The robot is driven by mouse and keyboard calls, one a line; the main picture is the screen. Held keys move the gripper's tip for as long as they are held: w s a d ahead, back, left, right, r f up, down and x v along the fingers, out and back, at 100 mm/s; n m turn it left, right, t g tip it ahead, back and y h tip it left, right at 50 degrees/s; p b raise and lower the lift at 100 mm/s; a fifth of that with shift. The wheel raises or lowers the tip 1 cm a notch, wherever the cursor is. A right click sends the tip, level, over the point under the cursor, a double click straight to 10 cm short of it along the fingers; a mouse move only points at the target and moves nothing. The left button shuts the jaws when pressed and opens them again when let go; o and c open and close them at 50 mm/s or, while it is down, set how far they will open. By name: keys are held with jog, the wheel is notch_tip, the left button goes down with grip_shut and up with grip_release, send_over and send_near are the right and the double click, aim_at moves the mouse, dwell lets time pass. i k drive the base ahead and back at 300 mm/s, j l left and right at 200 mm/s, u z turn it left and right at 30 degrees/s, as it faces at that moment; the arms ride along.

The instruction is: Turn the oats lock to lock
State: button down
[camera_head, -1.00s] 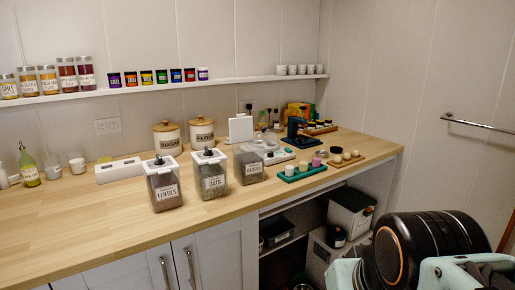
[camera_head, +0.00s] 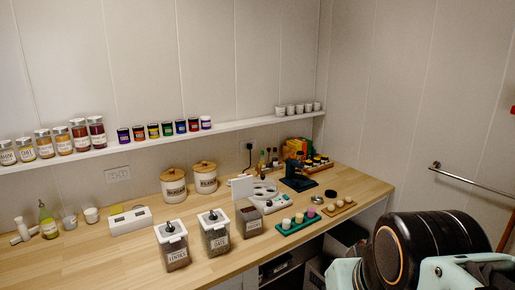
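The oats container (camera_head: 214,236) stands on the wooden counter in the head view. It is a clear box with dark contents, a label reading OATS, and a white lid (camera_head: 212,217) with a dark knob on top. It stands between the lentils container (camera_head: 173,247) at its left and a third, raisins container (camera_head: 249,219) at its right. How the oats knob is turned is too small to tell. My arm shows at the lower right, dark and pale green, well apart from the containers. My gripper's fingers are not in view.
Sugar (camera_head: 173,187) and flour (camera_head: 205,178) canisters stand behind the containers. A green tray (camera_head: 297,224) with several small pots lies to the right. A wall shelf (camera_head: 160,143) holds jars above. The counter front left (camera_head: 90,262) is clear.

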aim_at(214, 217)
jog(key=i+j, duration=0.7)
jog(key=i, duration=0.2)
jog(key=j+u, duration=0.1)
jog(key=j, duration=0.5)
jog(key=l, duration=0.25)
jog(key=i+l+z, duration=0.1)
jog(key=l, duration=0.15)
